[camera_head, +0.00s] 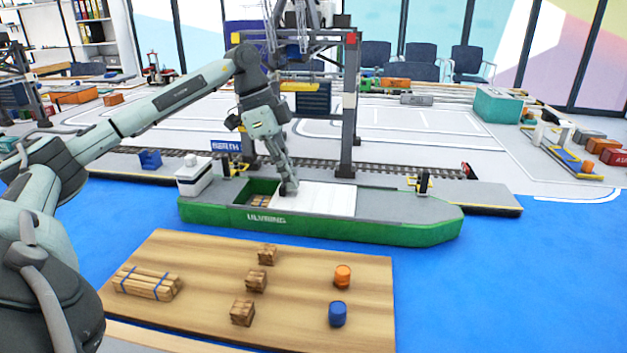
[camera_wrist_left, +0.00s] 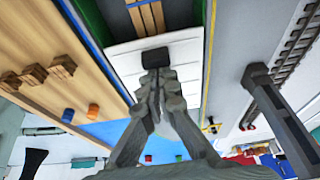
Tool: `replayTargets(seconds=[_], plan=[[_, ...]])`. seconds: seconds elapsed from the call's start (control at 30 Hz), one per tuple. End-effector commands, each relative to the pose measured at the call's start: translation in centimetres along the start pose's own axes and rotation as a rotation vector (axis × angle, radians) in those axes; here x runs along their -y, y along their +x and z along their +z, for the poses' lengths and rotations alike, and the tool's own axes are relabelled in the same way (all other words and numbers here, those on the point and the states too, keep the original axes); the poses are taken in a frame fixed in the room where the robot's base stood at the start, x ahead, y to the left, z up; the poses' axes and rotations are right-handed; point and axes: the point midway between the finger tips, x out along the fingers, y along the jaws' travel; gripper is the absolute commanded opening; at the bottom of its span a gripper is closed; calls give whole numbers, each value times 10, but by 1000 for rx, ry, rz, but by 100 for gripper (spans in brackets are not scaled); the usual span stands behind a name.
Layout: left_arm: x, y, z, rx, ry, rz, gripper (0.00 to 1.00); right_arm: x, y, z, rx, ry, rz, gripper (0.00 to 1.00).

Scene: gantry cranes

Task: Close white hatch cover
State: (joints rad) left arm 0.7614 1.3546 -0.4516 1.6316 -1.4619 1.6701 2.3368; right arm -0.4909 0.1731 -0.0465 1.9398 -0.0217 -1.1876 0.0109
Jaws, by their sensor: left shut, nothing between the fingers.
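The white hatch cover (camera_head: 325,200) lies over the middle of the hold on the green ship (camera_head: 400,234). The hold (camera_head: 258,189) is open to the left of the cover, with wooden cargo inside. My left gripper (camera_head: 288,189) is shut and empty, with its dark fingertips down at the cover's left end. I cannot tell whether they touch it. In the left wrist view the fingertips (camera_wrist_left: 158,62) are together over the white cover (camera_wrist_left: 187,78), close to its edge beside the open hold. My right gripper is not in view.
A wooden board (camera_head: 200,262) in front of the ship holds crates, a plank bundle (camera_head: 147,284), an orange barrel (camera_head: 342,276) and a blue barrel (camera_head: 337,314). A gantry crane leg (camera_head: 348,110) stands behind the ship. A white deckhouse (camera_head: 194,177) stands left of the hold.

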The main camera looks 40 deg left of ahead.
Motion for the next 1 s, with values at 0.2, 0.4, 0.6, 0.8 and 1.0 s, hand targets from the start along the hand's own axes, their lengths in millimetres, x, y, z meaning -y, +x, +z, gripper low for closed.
replayTargets(seconds=[0.2,0.4,0.6,0.8,1.0], plan=[[0,-12,44,5,-7,-2,0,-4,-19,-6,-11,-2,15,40],[-1,-23,72,2,-3,0,0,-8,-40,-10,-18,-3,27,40],[0,-28,82,0,-1,0,0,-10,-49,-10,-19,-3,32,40],[0,-29,84,2,-2,0,0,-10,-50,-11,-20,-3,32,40],[0,-29,84,3,-3,0,0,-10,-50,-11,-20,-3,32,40]])
